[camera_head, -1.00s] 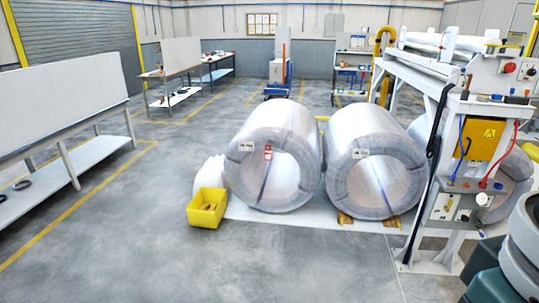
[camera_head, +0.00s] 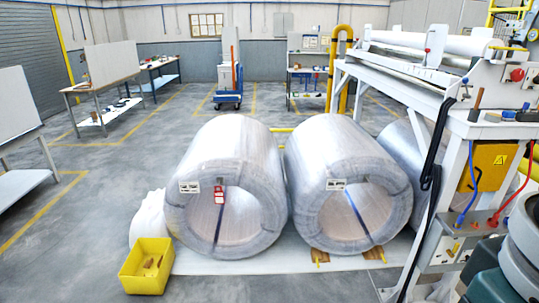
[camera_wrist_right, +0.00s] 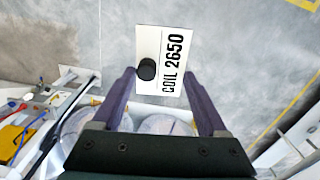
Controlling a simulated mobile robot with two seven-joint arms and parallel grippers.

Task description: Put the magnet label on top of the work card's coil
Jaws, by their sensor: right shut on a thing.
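In the right wrist view my right gripper (camera_wrist_right: 165,85) is shut on the magnet label (camera_wrist_right: 161,62), a white plate reading "COIL 2650" with a round black magnet on it. The right coil has a white tag (camera_head: 336,184). The tags' text is too small to read. Neither gripper shows in the head view.
A yellow bin (camera_head: 146,267) stands at the front left of the white floor sheet (camera_head: 205,265) under the coils. A white machine frame (camera_head: 395,75) with tools and cables stands close on the right. Workbenches (camera_head: 105,90) stand at the back left.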

